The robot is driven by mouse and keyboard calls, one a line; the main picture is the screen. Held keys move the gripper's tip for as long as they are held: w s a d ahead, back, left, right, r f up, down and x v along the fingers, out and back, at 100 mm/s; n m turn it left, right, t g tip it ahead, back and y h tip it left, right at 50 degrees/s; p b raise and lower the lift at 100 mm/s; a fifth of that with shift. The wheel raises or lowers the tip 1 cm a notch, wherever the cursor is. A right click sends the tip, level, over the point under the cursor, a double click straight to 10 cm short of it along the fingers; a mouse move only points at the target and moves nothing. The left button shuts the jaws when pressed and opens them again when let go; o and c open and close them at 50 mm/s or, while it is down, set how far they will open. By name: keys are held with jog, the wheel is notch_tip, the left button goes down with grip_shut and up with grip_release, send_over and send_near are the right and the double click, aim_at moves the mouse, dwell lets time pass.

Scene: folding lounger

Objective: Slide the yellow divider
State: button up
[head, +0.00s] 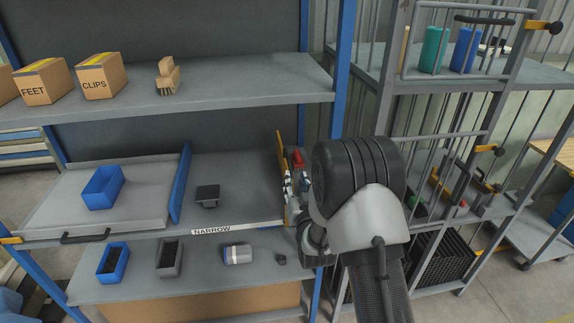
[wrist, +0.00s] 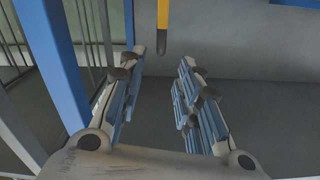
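The yellow divider (head: 281,155) stands upright at the right end of the middle shelf (head: 235,172), close to the blue upright. Its lower part is hidden behind my gripper and arm. In the wrist view the yellow divider (wrist: 163,24) is a narrow upright strip with a dark lower end, lined up with the gap between my fingers. My gripper (wrist: 162,56) is open, with both fingers apart and nothing seen held. In the head view my gripper (head: 294,190) is beside the divider, partly covered by my arm; I cannot tell whether they touch.
A blue divider (head: 180,184) stands left on the same shelf, with a dark block (head: 207,195) right of it. A blue bin (head: 103,187) sits on a tray farther left. A label (head: 212,228) reads NARROW. The blue upright (wrist: 48,60) is close at left in the wrist view.

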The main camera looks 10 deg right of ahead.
aim_at(291, 168)
jog(key=w+b, duration=0.1)
jog(key=w, duration=0.9)
jog(key=shift+w, duration=0.3)
jog(key=shift+c, duration=0.5)
grip_shut()
